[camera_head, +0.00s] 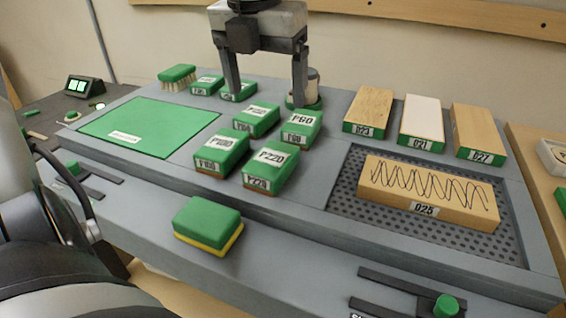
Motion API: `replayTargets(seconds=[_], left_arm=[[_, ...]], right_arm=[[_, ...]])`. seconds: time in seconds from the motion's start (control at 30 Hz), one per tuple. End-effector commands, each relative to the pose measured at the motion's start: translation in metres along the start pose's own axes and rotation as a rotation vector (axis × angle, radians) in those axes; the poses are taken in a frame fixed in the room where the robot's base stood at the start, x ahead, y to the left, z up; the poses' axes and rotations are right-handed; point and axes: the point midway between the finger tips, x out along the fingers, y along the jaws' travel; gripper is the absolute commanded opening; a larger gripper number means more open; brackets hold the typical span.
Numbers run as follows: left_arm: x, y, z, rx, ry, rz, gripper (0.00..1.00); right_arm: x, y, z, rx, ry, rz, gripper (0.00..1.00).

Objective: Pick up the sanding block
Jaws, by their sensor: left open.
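Several green blocks with white grit labels stand in the middle of the bench. The front ones are the P220 block (272,162) and the P180 block (223,149), with the P60 block (301,127) and another labelled block (257,117) behind. I cannot tell which is the task's sanding block. A green block with a yellow underside (207,226) lies alone near the front edge. My left gripper (266,98) is open and empty, pointing down behind the middle blocks. Its left finger overlaps a small labelled block (239,91) at the back. My right gripper is not in view.
A green mat (134,130) and a brush (177,76) are at left. A wooden board marked 025 (428,190) lies on a perforated tray (340,207) at right. Several boards, one pale (420,117), stand behind it. A round green-based item (309,90) is beside the right finger.

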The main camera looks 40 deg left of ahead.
Motion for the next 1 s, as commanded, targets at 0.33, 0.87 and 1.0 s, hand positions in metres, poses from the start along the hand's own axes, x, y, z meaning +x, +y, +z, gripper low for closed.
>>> replayTargets(seconds=[0.33,0.87,1.0], left_arm=[[0.075,-0.001,-0.002,0.001,0.009,-0.005,0.84],[0.134,-0.002,-0.009,0.0,0.009,-0.006,0.84],[0.145,-0.002,-0.008,0.0,0.006,-0.007,0.84]], right_arm=[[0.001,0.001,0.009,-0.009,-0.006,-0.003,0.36],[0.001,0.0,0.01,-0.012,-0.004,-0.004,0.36],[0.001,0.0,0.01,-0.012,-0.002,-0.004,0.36]])
